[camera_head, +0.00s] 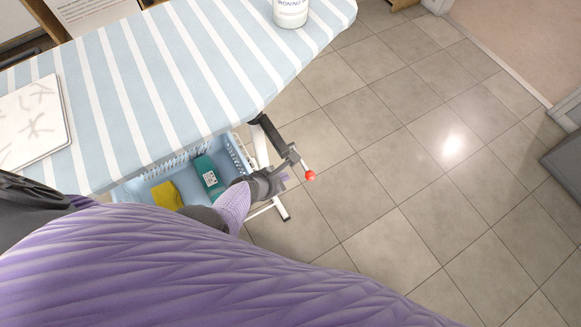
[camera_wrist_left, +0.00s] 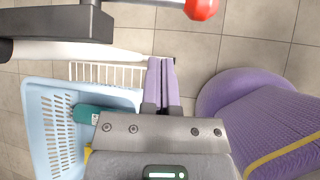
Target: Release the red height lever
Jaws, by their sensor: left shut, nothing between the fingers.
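The red height lever (camera_head: 310,176) ends in a small red ball on a thin metal rod, by the dark bracket under the ironing board's tip. The red ball also shows at the top of the left wrist view (camera_wrist_left: 201,8). My left gripper (camera_head: 284,177) is just left of the red ball in the head view, apart from it. In the left wrist view its purple fingers (camera_wrist_left: 161,64) are shut together with nothing between them, below and left of the ball. The ironing board (camera_head: 130,80) has blue and white stripes. My right gripper is not in view.
A light blue basket (camera_head: 133,191) under the board holds a yellow cloth (camera_head: 167,196) and a teal box (camera_head: 210,176). A white bottle (camera_head: 290,12) and a white patterned item (camera_head: 30,118) rest on the board.

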